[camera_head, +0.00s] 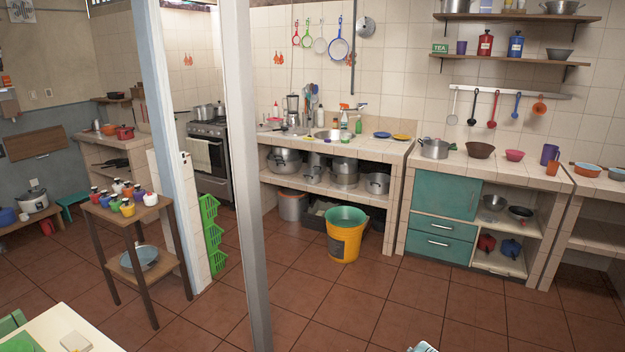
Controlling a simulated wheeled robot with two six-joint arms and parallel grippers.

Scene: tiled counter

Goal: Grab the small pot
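Several pots are in view, and I cannot tell which one is the small pot. A silver lidded pot (434,148) stands on the tiled counter (460,165) at the right. A small red pot (486,242) and a blue pot (510,249) sit on the low shelf under that counter. Larger metal pots (285,161) stand on the shelf under the sink. Another metal pot (204,112) is on the stove.
White posts (245,180) stand in front of me. A wooden stand (125,215) with coloured jars is at left, a pale table (60,335) at lower left. A yellow bucket (345,243) stands before the sink counter. The tiled floor (380,315) is mostly clear.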

